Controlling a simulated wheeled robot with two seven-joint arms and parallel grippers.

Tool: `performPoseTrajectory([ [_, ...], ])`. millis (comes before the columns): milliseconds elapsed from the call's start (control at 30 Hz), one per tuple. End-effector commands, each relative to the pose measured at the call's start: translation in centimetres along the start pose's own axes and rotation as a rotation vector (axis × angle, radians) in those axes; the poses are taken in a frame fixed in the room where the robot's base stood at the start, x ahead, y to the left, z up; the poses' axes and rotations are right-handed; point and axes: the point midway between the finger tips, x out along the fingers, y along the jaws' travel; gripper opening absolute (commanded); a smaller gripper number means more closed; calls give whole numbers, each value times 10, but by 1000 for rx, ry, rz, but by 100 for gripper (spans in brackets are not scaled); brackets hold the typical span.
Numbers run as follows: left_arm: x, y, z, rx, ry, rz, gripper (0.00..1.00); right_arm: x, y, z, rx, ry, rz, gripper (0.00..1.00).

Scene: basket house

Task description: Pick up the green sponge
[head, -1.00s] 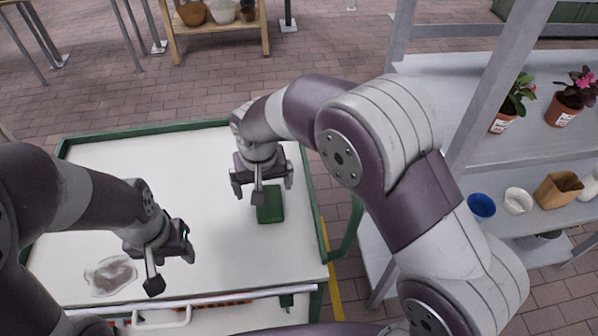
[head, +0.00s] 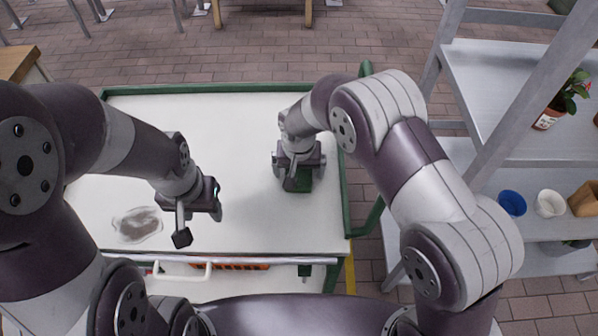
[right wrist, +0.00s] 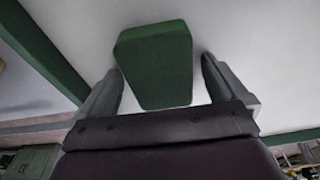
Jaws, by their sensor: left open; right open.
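The green sponge (head: 298,183) is a dark green block on the white top of the cart. My right gripper (head: 298,178) is over it in the head view and hides part of it. In the right wrist view the sponge (right wrist: 156,62) lies ahead between the two spread fingers of my right gripper (right wrist: 160,88), with a gap on each side. My left gripper (head: 198,225) is open and empty over the left part of the cart, near a dirty grey patch (head: 138,224).
The white cart top (head: 250,215) has a raised green rim (head: 215,88) and is mostly clear. A grey shelf (head: 490,85) stands on the right with a potted plant (head: 556,105), a blue cup (head: 512,203) and a white cup (head: 549,203).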

Motion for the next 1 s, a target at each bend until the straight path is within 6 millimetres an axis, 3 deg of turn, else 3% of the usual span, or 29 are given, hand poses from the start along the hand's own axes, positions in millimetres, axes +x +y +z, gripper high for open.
performPoseTrajectory([
  [133,0,0,0,0,0,0,50,-1,0,0,0,1,0,99],
  [300,0,0,0,0,0,0,50,-1,0,0,-1,0,0,44],
  [733,0,0,0,0,0,0,50,-5,0,-1,-1,1,0,43],
  [1000,-3,0,0,0,0,0,50,-46,0,-7,-1,4,-1,43],
])
